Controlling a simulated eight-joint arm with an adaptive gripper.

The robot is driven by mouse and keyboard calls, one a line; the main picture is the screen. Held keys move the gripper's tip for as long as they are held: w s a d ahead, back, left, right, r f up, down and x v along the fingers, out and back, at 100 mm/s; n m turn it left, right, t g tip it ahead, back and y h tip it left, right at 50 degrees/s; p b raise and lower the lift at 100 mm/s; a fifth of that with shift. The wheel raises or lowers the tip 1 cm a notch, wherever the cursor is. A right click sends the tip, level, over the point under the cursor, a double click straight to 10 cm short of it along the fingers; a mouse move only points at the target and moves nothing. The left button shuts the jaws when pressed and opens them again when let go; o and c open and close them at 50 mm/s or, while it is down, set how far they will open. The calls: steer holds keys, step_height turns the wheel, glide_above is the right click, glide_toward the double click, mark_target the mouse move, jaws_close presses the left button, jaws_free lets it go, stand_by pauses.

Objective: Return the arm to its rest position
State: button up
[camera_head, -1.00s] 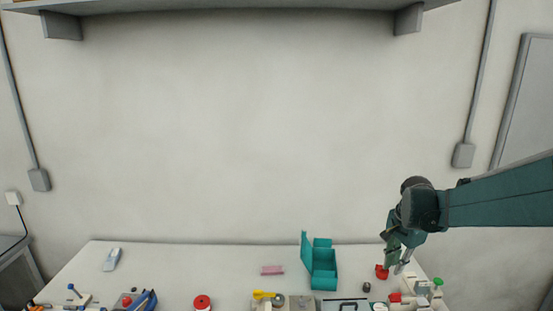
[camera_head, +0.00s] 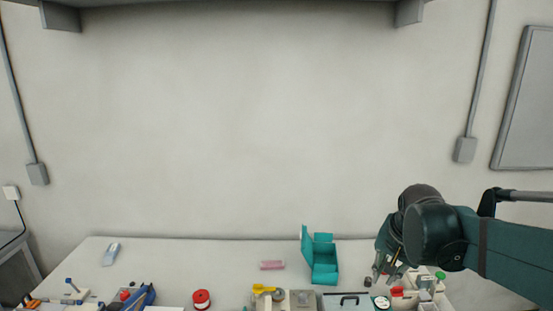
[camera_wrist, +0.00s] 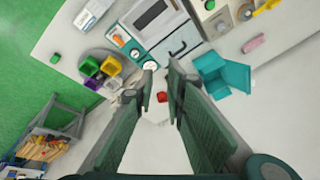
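My gripper (camera_head: 385,275) hangs low over the right end of the white table (camera_head: 215,262), its arm reaching in from the right.
A teal open box (camera_head: 322,262) stands left of my gripper, with a pink block (camera_head: 271,265) farther left. Several items crowd the front edge, including a red spool (camera_head: 201,299). The wrist view shows coloured cups (camera_wrist: 90,66) and a rack (camera_wrist: 45,140) on the left.

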steer(key=s+a+f+n+t+b, duration=0.1)
steer(key=s+a+n, duration=0.3)
steer(key=s, duration=0.4)
steer(key=s+a+f+n+t+b, duration=0.2)
steer(key=s+a+f+n+b, duration=0.1)
steer(key=s, duration=0.5)
steer(key=shift+s+a+f+n+y, duration=0.2)
steer(key=shift+a+f+n+y, duration=0.1)
steer(key=shift+a+f+n, duration=0.25)
steer(key=shift+c, duration=0.6)
stand_by(2.2)
